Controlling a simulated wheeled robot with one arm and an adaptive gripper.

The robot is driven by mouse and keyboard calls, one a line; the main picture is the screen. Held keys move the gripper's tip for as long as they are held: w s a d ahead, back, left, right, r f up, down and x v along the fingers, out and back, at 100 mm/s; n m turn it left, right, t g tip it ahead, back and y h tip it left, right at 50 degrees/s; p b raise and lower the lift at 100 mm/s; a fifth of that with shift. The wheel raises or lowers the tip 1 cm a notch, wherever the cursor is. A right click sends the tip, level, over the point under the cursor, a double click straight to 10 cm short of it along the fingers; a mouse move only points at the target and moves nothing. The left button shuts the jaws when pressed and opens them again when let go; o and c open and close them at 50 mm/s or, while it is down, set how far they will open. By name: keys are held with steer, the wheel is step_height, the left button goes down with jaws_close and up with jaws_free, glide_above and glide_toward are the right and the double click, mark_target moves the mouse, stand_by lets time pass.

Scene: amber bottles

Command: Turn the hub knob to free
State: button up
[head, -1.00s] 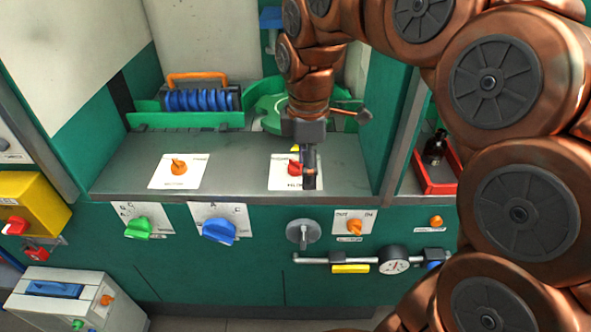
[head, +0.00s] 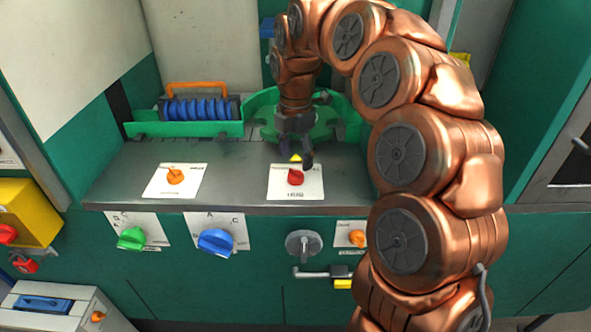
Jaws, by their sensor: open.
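A red knob (head: 295,177) sits on a white label plate (head: 312,190) on the grey counter, with a small yellow mark behind it. An orange knob (head: 175,176) sits on another white plate to its left. The lettering is too small to tell which knob is the hub knob. My gripper (head: 302,160) hangs just behind and above the red knob, apart from it as far as I can see. It is open with nothing visible between its fingers; one dark finger reaches near the yellow mark. A green round fixture (head: 318,125) is behind the gripper.
On the green front panel are a green knob (head: 131,238), a blue knob (head: 216,241), a grey round handle (head: 303,243) and an orange knob (head: 357,238). A blue coil (head: 200,109) sits in a green tray at the back. My arm hides the right side.

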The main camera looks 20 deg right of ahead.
mark_target(296, 171)
steer(key=shift+f+p, duration=0.5)
steer(key=shift+f, duration=2)
steer(key=c, duration=1.1)
